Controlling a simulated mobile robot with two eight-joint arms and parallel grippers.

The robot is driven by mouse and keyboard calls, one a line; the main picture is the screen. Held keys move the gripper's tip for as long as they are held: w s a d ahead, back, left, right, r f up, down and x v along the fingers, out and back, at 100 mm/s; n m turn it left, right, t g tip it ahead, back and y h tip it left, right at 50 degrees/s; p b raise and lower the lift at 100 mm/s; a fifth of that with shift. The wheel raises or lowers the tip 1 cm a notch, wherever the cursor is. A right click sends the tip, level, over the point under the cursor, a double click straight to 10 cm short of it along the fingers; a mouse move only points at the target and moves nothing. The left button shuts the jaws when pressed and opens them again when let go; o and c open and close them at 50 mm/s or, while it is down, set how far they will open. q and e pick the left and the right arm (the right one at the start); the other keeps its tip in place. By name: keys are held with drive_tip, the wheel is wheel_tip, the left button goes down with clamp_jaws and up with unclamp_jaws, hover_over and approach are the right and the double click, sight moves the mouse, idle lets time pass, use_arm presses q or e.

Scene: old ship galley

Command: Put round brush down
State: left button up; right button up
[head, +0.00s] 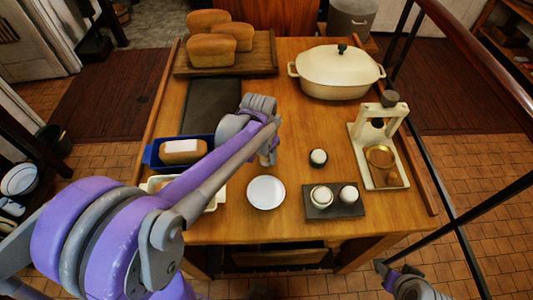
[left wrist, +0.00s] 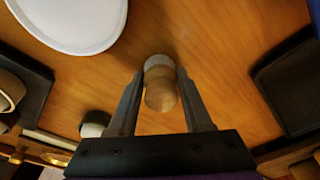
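The round brush (left wrist: 161,88), with a wooden knob and a greyish end, sits between the two fingertips of my left gripper (left wrist: 161,80) in the left wrist view. The fingers lie against its sides, so the gripper looks shut on it. In the head view my left gripper (head: 268,156) points down over the middle of the wooden table, just behind the white plate (head: 266,192). The brush is mostly hidden there by the gripper. I cannot tell whether it touches the tabletop. Part of my right arm (head: 412,285) shows at the bottom right; its fingers are not clear.
Bare wood lies around the gripper.

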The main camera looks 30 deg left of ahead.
use_arm(q)
drive_tip(key=o, duration=0.4)
drive_tip(key=shift+r, duration=0.3)
wheel_tip(320, 180, up, 11)
drive_tip(key=s+p, duration=0.2)
drive_tip(key=t, duration=0.1)
approach(263, 160)
drive_tip(key=s+d, duration=0.4)
drive_tip(key=s+d+f, duration=0.1)
drive_tip(key=s, duration=0.1)
drive_tip(key=s+f+n+t, duration=0.1)
drive_tip(key=s+f, duration=0.1)
drive_tip(key=s+d+f+n+t, duration=0.1)
drive_tip(key=s+f, duration=0.1)
drive_tip(key=s, duration=0.1)
drive_tip(key=shift+d+f, duration=0.15)
drive_tip(key=shift+d, duration=0.2)
drive_tip(key=shift+s+d+f+t, duration=0.1)
drive_tip(key=shift+f+t, duration=0.15)
drive_tip(key=shift+t, duration=0.05)
